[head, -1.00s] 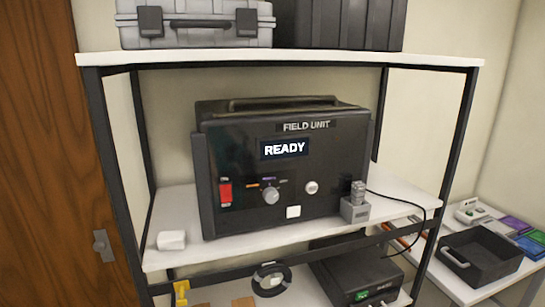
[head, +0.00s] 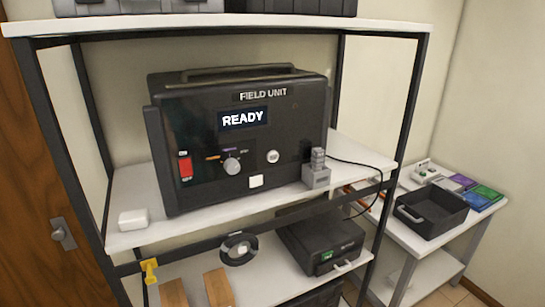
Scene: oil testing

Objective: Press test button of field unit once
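The black field unit (head: 215,180) stands on the white middle shelf of a rack. A grey block with a small metal piece (head: 317,170) stands at the unit's right front corner. Neither gripper is in view.
The rack's black posts (head: 404,110) and white shelf (head: 120,240) frame the unit. A small white block (head: 133,219) lies at the shelf's left. A black device (head: 320,247) sits below. A side table holds a black tray (head: 432,213). A door is at left.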

